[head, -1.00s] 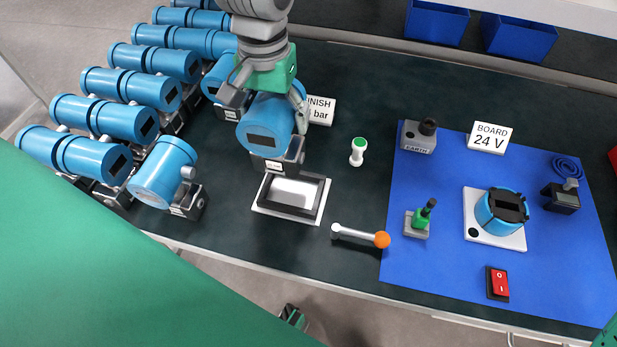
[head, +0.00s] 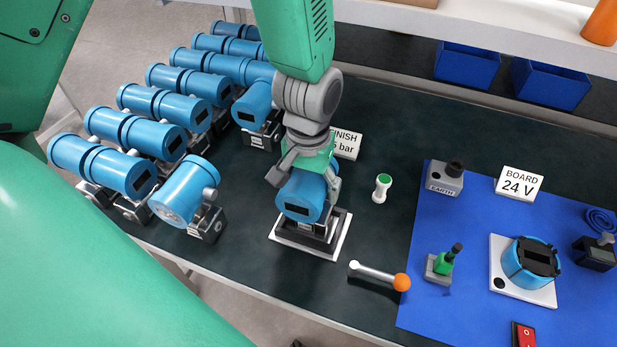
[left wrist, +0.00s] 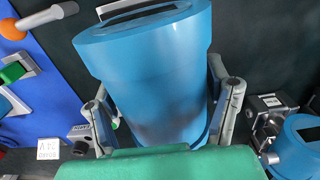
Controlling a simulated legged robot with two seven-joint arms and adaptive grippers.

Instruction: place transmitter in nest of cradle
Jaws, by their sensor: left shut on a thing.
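My left gripper (head: 306,182) is shut on a blue transmitter (head: 301,200). Its fingers also show on both sides of the blue body (left wrist: 150,75) in the left wrist view. The transmitter has a dark display window and a dark base with a white label. The cradle (head: 321,246), a black frame on a white plate, is directly below. The transmitter's base is at the frame opening, largely covering it. I cannot tell whether the base is fully seated or slightly raised. My right gripper is not in view.
Several blue transmitters (head: 120,170) stand in rows at the left, one (head: 183,190) close to the cradle. A lever with an orange knob (head: 401,282) and a green-topped white piece (head: 382,187) lie right of it. A blue mat (head: 440,305) with equipment is farther right.

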